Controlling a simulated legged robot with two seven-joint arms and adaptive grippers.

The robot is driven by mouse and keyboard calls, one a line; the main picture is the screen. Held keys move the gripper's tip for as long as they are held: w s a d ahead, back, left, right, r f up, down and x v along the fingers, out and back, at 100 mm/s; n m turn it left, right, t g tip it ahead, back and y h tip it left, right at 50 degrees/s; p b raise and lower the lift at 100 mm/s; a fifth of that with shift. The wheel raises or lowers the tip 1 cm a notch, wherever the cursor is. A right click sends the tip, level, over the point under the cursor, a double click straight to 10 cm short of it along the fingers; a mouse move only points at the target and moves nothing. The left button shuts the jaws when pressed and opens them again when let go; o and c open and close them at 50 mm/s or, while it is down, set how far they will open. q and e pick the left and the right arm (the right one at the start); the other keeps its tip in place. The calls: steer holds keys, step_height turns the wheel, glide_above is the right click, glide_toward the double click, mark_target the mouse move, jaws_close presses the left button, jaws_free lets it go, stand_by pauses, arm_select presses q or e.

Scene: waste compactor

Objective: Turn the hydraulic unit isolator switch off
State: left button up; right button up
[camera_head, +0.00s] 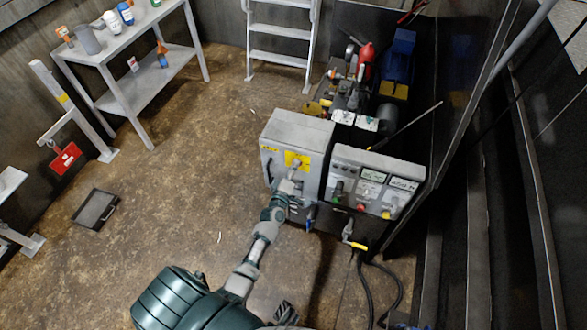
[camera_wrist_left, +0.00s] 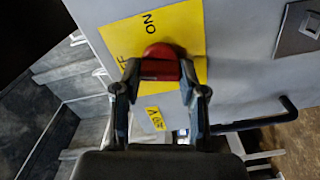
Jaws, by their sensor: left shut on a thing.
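The isolator switch is a red knob (camera_wrist_left: 160,62) on a yellow plate (camera_wrist_left: 185,25) on the front of a grey cabinet (camera_head: 300,128). The plate shows "NO" or "ON" lettering above the knob in the left wrist view and part of "OFF" at its left. The yellow plate also shows in the head view (camera_head: 297,160), where the knob is hidden by my gripper. My left gripper (camera_wrist_left: 160,72) is shut on the red knob, one finger on each side. It shows at the cabinet front in the head view (camera_head: 292,180).
A control panel (camera_head: 376,170) with gauges and buttons stands right of the cabinet. A black handle (camera_wrist_left: 270,118) sticks out from the cabinet front. Valves with blue and yellow handles (camera_head: 358,246) and hoses hang below. The floor (camera_head: 180,200) at left is mostly clear.

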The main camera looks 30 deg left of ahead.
arm_select(q)
steer(key=shift+f+n, duration=0.25)
steer(key=shift+n, duration=1.35)
steer(key=shift+f, duration=0.1)
steer(key=o, duration=0.9)
steer(key=shift+o, duration=1.2)
steer(key=v, duration=1.2)
steer(key=shift+n, duration=0.3)
